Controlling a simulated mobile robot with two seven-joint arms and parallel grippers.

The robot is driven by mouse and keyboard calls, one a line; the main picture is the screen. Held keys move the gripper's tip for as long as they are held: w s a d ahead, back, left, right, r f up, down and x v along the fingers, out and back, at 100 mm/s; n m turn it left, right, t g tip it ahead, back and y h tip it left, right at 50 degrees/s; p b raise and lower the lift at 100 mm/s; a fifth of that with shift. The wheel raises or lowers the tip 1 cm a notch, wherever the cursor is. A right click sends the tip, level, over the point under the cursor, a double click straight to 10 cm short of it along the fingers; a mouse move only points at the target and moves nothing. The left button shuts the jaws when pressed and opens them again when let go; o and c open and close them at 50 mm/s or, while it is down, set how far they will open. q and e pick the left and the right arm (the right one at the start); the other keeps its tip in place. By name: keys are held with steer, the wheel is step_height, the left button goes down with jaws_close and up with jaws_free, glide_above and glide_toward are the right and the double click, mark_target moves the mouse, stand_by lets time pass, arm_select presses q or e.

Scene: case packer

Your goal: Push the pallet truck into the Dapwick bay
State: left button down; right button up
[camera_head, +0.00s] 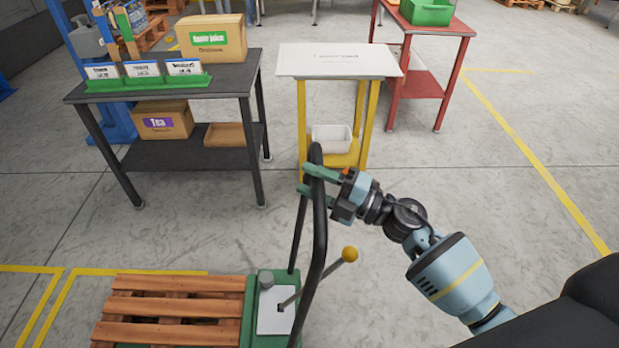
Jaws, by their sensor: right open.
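The pallet truck (249,310) stands at the bottom of the head view, with a green body, a tall black loop handle (320,235) and a lever with a yellow knob (350,254). A wooden pallet (175,309) sits at its left, apparently over its forks. My right gripper (305,179) is at the upper part of the handle. Its green fingers are open and reach past the black bar, one above the other; I cannot tell whether they touch it. My left gripper is not in view. No marking that I can read as Dapwick shows.
Yellow floor lines (60,290) form corners at the lower left; another line (540,165) runs along the right. A dark table (230,88) with boxes and signs, a white-topped table (340,62) and a red table (440,28) stand behind. Floor between them and the truck is clear.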

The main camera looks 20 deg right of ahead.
steer(key=shift+w+a+r, duration=0.1)
steer(key=shift+w+a, duration=0.2)
steer(key=shift+a, duration=0.1)
steer(key=shift+c, duration=0.2)
jaws_close()
